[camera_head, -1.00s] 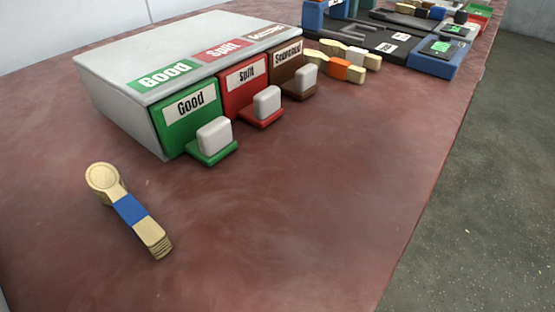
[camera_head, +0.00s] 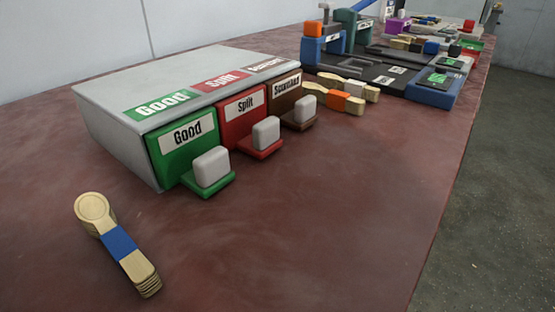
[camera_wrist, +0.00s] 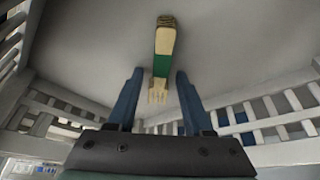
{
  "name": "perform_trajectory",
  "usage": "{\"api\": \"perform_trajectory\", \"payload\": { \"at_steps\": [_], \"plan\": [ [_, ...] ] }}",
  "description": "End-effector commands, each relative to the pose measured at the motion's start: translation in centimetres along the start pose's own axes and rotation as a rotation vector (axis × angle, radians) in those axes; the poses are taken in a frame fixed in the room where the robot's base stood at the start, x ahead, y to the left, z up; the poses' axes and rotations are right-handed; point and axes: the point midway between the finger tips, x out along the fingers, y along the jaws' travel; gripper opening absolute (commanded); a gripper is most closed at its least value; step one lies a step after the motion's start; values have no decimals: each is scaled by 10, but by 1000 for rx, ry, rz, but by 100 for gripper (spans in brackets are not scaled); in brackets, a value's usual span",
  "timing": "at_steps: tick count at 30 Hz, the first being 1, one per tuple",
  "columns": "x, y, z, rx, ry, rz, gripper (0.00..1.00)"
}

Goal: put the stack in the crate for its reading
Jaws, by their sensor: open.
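In the head view, another spoon stack with a blue band (camera_head: 119,243) lies on the red-brown bench at front left. My gripper and the crate are not in the head view.
A grey box (camera_head: 165,82) with green Good, red Split and brown drawers stands on the bench (camera_head: 330,215). More banded spoon stacks (camera_head: 338,103) lie beyond it, near a dark press-like fixture (camera_head: 380,72). The bench's right front is clear.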

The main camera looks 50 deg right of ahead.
Motion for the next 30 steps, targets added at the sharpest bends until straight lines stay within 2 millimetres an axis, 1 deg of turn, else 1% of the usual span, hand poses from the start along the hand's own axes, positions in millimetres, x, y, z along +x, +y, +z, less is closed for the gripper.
{"api": "perform_trajectory", "payload": {
  "at_steps": [4,8,15,18,21,25,30],
  "plan": [
    [-3,0,-2,0,1,0,51],
    [-20,0,-2,0,0,0,51],
    [-72,0,-3,-1,0,0,51],
    [-92,0,-3,0,1,0,51],
    [-108,0,-3,0,0,0,51],
    [-119,0,-2,0,-1,0,51],
    [-124,0,-1,0,0,0,51]
  ]
}}
